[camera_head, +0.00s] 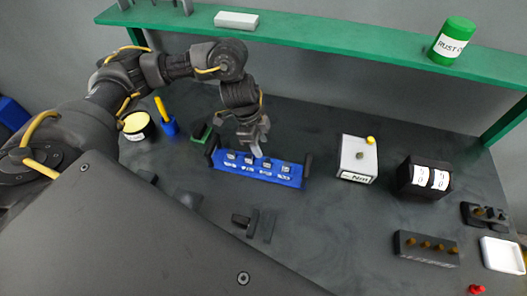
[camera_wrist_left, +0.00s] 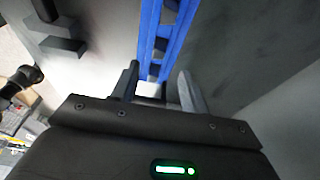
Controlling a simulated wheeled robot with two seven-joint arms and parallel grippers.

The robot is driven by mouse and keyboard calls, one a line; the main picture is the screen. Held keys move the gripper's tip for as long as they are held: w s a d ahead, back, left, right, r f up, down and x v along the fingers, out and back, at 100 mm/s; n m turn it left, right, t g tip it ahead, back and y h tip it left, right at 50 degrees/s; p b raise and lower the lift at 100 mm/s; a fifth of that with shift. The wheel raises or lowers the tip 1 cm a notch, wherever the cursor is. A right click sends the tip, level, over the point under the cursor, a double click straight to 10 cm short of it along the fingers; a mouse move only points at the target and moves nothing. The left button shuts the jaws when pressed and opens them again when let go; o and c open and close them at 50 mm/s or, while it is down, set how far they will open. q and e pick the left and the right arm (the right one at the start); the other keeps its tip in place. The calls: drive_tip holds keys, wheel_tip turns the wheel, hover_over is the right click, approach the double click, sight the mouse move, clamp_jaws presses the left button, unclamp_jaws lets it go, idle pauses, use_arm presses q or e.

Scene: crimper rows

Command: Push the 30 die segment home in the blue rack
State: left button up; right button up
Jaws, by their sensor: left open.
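The blue rack (camera_head: 272,178) stands on the dark bench with a row of several small silver die segments (camera_head: 267,163) along it. White labels sit on its front, too small to read, so I cannot tell which segment is 30. My left gripper (camera_head: 257,152) is over the rack's back edge, near the middle of the row, pointing down. In the left wrist view my left gripper (camera_wrist_left: 160,86) has its fingers apart at the blue rack (camera_wrist_left: 150,25). A pale patch shows between the fingers; I cannot tell whether they touch a segment. My right gripper is not in view.
Black posts stand at both rack ends. Right of it are a white box (camera_head: 357,158) with a yellow knob, a black counter box (camera_head: 425,177) and a dark block with brass pegs (camera_head: 427,248). Dark parts (camera_head: 262,224) lie in front. A green shelf (camera_head: 330,42) runs behind.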

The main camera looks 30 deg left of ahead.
use_arm(q)
drive_tip(key=shift+v, duration=1)
